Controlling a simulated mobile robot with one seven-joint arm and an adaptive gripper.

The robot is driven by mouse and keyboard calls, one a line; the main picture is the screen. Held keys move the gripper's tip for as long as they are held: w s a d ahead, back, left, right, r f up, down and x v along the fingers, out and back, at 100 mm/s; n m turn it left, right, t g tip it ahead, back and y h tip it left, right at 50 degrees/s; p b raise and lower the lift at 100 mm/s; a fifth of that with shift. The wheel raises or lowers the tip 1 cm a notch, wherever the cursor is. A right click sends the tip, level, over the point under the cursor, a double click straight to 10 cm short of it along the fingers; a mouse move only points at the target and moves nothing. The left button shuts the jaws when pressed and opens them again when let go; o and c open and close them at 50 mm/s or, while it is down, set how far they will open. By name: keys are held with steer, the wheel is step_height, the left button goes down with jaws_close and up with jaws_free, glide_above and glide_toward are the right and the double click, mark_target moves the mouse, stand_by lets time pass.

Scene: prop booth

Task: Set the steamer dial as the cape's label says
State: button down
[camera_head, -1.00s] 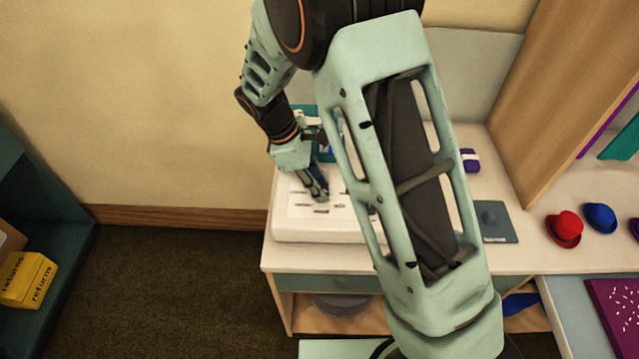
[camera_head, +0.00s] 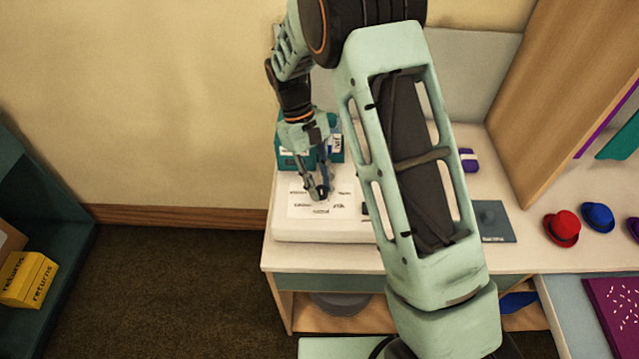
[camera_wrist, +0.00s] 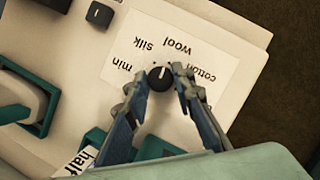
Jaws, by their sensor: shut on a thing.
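The steamer is a white slab (camera_head: 292,230) on the counter, with a white printed panel (camera_wrist: 225,75) on top. A small black dial (camera_wrist: 161,81) with a white mark sits on the panel. The words min, silk, wool and cotton stand around it, upside down in the wrist view. The white mark points up in that view, roughly between silk and wool. My gripper (camera_wrist: 163,76) is shut on the dial, one fingertip on each side; the head view shows it (camera_head: 321,193) over the panel. I see no cape label that I can identify.
A white tag (camera_wrist: 82,158) reads "half". A dark button (camera_wrist: 99,14) is beside the panel. A purple bundle (camera_head: 469,160), a grey pad (camera_head: 496,222) and red (camera_head: 563,228) and blue (camera_head: 599,217) hats are farther right.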

steer(key=shift+m, duration=0.5)
steer(key=c, duration=1.7)
jaws_free()
steer(key=shift+o, duration=0.2)
steer(key=v, duration=1.2)
steer(key=shift+d, duration=0.25)
steer(key=shift+w, duration=0.1)
